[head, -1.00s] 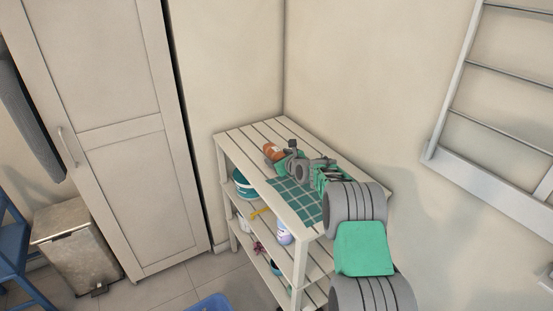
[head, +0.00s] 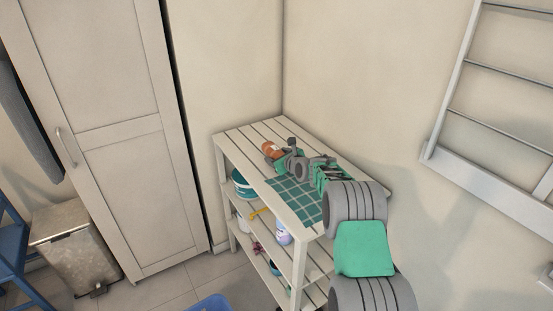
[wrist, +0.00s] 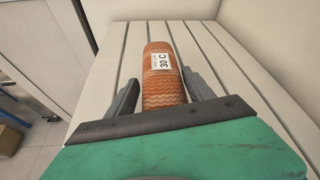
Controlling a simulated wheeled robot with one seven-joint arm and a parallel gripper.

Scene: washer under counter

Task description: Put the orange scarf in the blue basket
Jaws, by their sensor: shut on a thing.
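The orange scarf (head: 269,148) is a rolled cylinder at the back of the slatted white shelf's top. In the wrist view the scarf (wrist: 163,78) has a zigzag weave and a white label reading "30 C". My gripper (wrist: 163,90) has a dark finger on each side of the scarf and is shut on it; in the head view my gripper (head: 279,153) is partly hidden by its own wrist. I cannot tell whether the scarf is clear of the slats. A blue plastic rim, probably the blue basket (head: 212,304), shows at the bottom edge, mostly cut off.
The white shelf unit (head: 240,135) stands in the corner against two walls. A green checked cloth (head: 296,200) lies on its top; bowls and bottles fill the lower shelves. A tall cabinet (head: 115,150), metal bin (head: 78,245) and blue chair (head: 15,265) stand left. A wall rack (head: 490,110) hangs right.

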